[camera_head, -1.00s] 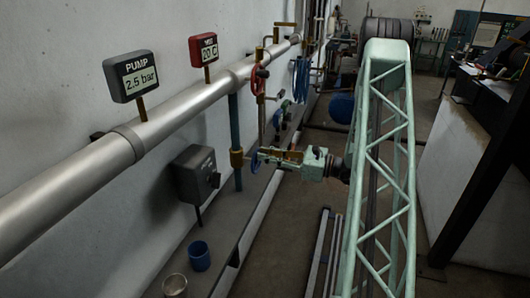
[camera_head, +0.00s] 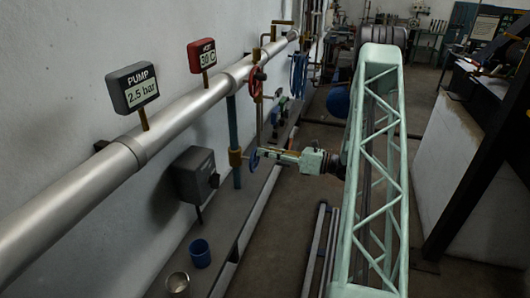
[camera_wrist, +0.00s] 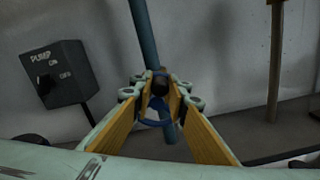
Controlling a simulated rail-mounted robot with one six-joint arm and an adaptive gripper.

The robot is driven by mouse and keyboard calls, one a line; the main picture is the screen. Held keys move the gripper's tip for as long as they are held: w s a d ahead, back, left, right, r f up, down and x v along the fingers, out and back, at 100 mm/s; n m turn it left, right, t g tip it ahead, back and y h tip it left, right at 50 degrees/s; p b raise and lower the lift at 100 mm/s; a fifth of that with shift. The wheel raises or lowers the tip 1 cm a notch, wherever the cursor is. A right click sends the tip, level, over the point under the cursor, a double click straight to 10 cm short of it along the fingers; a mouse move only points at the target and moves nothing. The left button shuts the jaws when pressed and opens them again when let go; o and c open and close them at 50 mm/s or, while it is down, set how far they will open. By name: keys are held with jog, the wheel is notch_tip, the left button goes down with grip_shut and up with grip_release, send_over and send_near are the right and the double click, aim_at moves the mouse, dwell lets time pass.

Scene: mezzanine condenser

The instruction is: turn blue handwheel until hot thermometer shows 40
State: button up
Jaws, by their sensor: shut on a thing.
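The blue handwheel (camera_head: 254,160) sits on a brass valve body on the blue vertical pipe (camera_head: 233,130), low beside the wall. My gripper (camera_head: 264,153) reaches it from the right. In the wrist view my gripper (camera_wrist: 159,92) is shut on the blue handwheel (camera_wrist: 155,122), its yellow fingers on either side of the dark hub; part of the rim shows below. The hot thermometer (camera_head: 202,56) is a red display on the big pipe; it seems to read 30 C.
The pump display (camera_head: 133,88) reads 2.5 bar. The grey pump switch box (camera_head: 195,175) is on the wall left of the valve. A red handwheel (camera_head: 256,84) is above. A blue cup (camera_head: 200,253) and a metal cup (camera_head: 178,285) stand on the ledge.

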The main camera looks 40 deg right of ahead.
jog(key=o, duration=0.8)
jog(key=shift+o, duration=0.2)
jog(key=shift+s+d, duration=0.1)
jog(key=v, duration=1.1)
jog(key=shift+s+d, duration=0.15)
jog(key=shift+s, duration=0.2)
dwell(0.4)
